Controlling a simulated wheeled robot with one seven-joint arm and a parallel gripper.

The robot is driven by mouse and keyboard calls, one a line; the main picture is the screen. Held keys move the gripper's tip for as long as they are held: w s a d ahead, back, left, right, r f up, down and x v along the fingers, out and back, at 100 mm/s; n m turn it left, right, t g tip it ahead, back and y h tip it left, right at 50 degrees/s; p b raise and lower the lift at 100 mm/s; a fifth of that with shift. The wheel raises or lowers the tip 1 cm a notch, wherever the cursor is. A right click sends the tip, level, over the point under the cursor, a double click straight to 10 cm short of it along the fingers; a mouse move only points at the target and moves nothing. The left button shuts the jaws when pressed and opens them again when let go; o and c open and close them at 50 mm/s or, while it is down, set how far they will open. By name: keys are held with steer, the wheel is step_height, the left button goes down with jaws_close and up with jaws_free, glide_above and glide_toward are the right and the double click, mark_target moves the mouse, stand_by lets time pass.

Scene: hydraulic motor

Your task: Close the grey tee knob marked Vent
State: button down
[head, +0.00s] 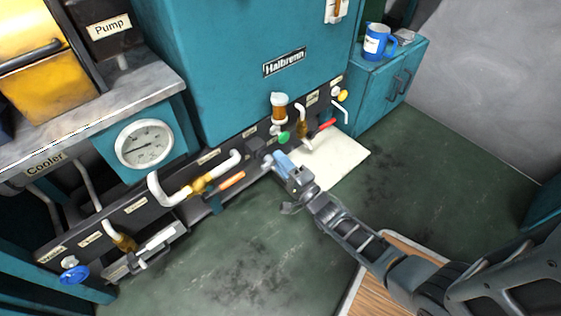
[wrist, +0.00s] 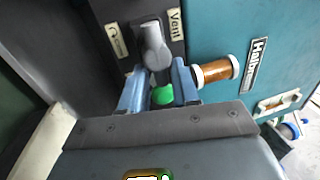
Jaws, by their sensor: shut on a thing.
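The grey tee knob (wrist: 154,44) sticks out from a dark panel beside a label reading Vent (wrist: 175,23) in the wrist view. My gripper (wrist: 159,68) has its two blue fingers on either side of the knob's near end and is shut on it. In the head view my gripper (head: 274,160) reaches the low dark panel under the teal tank, and the grey knob (head: 266,160) shows just at the fingertips. The knob's exact turn is hard to read, as the fingers partly cover it.
A green knob (head: 284,137) and an amber sight glass (head: 279,107) sit close to my gripper. White pipes with an orange-handled valve (head: 231,180) lie to the left, a red-handled valve (head: 326,125) to the right. A pale mat (head: 345,163) lies below. The green floor is open.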

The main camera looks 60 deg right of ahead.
steer(key=shift+f, duration=0.2)
steer(key=c, duration=0.9)
jaws_free()
steer(key=shift+r, duration=0.1)
steer(key=p+v, duration=0.1)
steer(key=v, duration=0.7)
steer(key=shift+p, duration=0.3)
steer(key=s+a+r+n+g+y, duration=0.1)
steer(key=s+a+r+n+y, duration=0.1)
steer(key=s+a+r+n, duration=0.6)
steer(key=s+a+r+n+g+y, duration=0.2)
steer(key=s+a+r+n, duration=0.35)
steer(key=r, duration=0.45)
steer(key=s+a+r+n+g+y, duration=0.1)
steer(key=s+a+r+n+y, duration=0.1)
steer(key=s+a+r+n, duration=0.65)
step_height(320, 180, up, 35)
steer(key=w+d+p, duration=0.1)
steer(key=d+p, duration=0.1)
steer(key=p, duration=3.2)
steer(key=shift+w+r+m+g, duration=0.2)
steer(key=shift+w+m+g, duration=0.05)
steer(key=shift+m+g, duration=0.05)
